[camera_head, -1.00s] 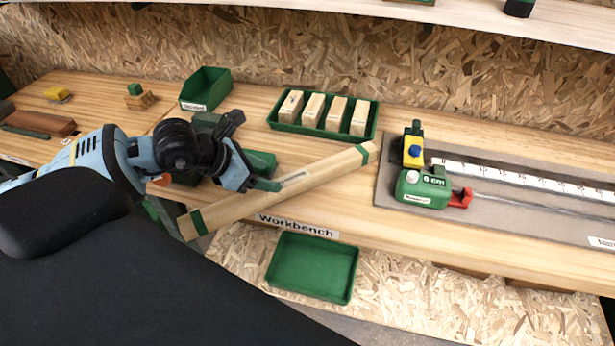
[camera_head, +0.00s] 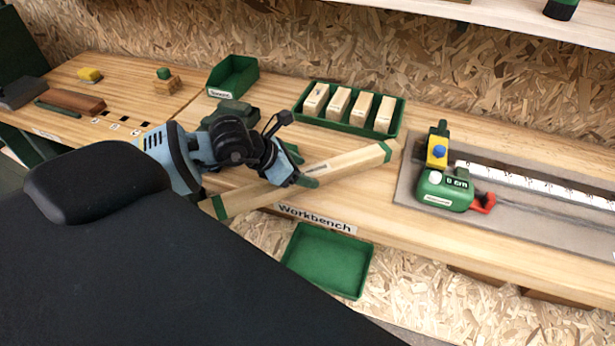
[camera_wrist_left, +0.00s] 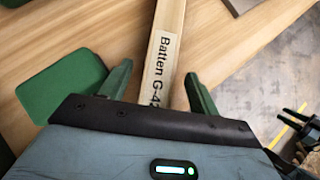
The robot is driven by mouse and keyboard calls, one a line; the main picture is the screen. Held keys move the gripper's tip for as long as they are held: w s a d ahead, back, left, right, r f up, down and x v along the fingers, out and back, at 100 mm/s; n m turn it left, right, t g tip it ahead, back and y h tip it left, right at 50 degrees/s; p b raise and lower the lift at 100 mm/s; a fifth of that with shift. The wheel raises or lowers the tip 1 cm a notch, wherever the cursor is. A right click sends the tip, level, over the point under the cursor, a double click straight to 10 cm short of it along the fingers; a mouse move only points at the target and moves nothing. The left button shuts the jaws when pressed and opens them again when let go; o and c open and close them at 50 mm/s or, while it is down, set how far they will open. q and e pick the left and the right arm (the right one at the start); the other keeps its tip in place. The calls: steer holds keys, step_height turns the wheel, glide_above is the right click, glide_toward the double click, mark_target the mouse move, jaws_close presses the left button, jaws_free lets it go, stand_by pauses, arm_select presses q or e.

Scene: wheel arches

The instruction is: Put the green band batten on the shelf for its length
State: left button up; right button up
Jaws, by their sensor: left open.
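The green band batten (camera_head: 345,162) is a long pale wooden bar with green ends. It lies slantwise on the workbench, its near left end by the front edge. My left gripper (camera_head: 303,168) is at its middle, open. In the left wrist view the batten (camera_wrist_left: 163,55), with a "Batten G-4…" label, runs between the two green fingers of the gripper (camera_wrist_left: 158,88); I cannot tell whether they touch it. A pale shelf (camera_head: 480,12) crosses the top of the head view. A dark shape with green tips at the wrist view's right edge may be my right gripper.
A green tray of several wooden blocks (camera_head: 363,107) stands behind the batten. A green measuring device (camera_head: 443,190) with a scale lies on a grey board at right. An empty green tray (camera_head: 328,262) is below the bench front. A green bin (camera_head: 233,75) stands at back left.

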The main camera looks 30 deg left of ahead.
mark_target(280, 189)
arm_select(q)
steer(key=shift+x, duration=1.25)
steer(key=c, duration=1.3)
steer(key=shift+r, duration=0.1)
jaws_close()
arm_select(e)
steer(key=shift+w, duration=0.1)
arm_select(q)
steer(key=shift+r, duration=0.1)
